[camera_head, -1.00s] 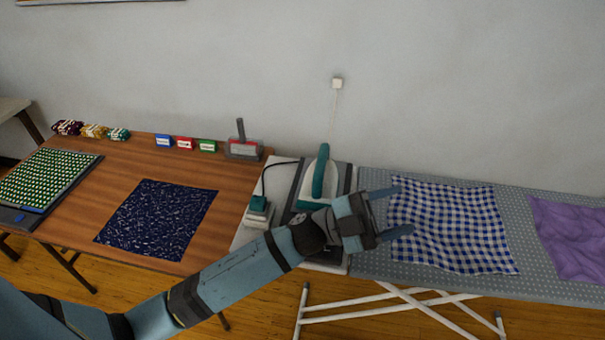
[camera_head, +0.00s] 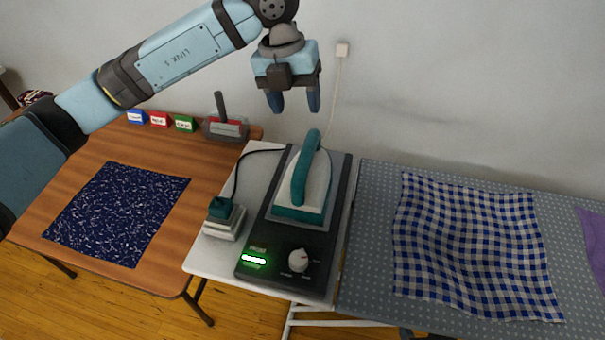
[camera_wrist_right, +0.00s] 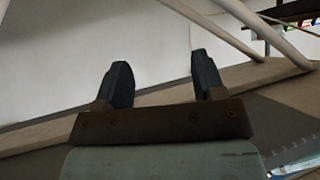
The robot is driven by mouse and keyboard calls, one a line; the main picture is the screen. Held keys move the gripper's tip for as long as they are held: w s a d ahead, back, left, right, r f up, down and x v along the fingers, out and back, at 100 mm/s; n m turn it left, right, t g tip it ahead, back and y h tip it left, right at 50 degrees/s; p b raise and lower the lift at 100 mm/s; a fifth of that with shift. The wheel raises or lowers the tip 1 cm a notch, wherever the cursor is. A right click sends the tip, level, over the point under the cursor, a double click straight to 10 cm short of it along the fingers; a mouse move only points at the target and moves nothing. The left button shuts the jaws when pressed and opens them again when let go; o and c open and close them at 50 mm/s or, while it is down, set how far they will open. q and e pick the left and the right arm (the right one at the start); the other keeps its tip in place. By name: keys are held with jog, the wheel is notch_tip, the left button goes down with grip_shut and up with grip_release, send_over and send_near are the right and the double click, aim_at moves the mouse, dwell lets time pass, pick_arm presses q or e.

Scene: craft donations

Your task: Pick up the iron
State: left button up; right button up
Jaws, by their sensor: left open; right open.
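The iron (camera_head: 304,187) has a teal handle and a pale body with a teal heel. It stands on a dark base station (camera_head: 262,229) with a dial and a lit green display, in the middle of the head view. My left gripper (camera_head: 294,102) is open and empty above the iron's handle, fingers pointing down, apart from it. My right gripper (camera_wrist_right: 158,85) shows only in the right wrist view. It is open with nothing between its fingers. The iron is not seen in that view.
A small white block with a teal top (camera_head: 224,219) and a black cord stands left of the station. A checked cloth (camera_head: 470,245) lies on the ironing board (camera_head: 375,225) at right. A navy cloth (camera_head: 117,212) lies on the wooden table (camera_head: 190,215). A grey-red holder (camera_head: 225,128) stands behind.

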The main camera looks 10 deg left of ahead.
aim_at(307, 146)
pick_arm(q)
jog(key=f, duration=0.2)
jog(key=d+f, duration=0.1)
jog(key=f, duration=0.4)
jog(key=shift+s+d+f, duration=0.1)
jog(key=shift+s+d, duration=0.05)
jog(key=shift+d, duration=0.1)
jog(key=shift+d+f, duration=0.2)
jog(key=shift+f, duration=0.75)
jog(key=shift+d+f, duration=0.2)
jog(key=shift+f, duration=0.8)
jog(key=shift+d+f, duration=0.2)
jog(key=shift+f, duration=0.75)
jog(key=c, duration=0.9)
jog(key=shift+r, duration=0.1)
grip_shut()
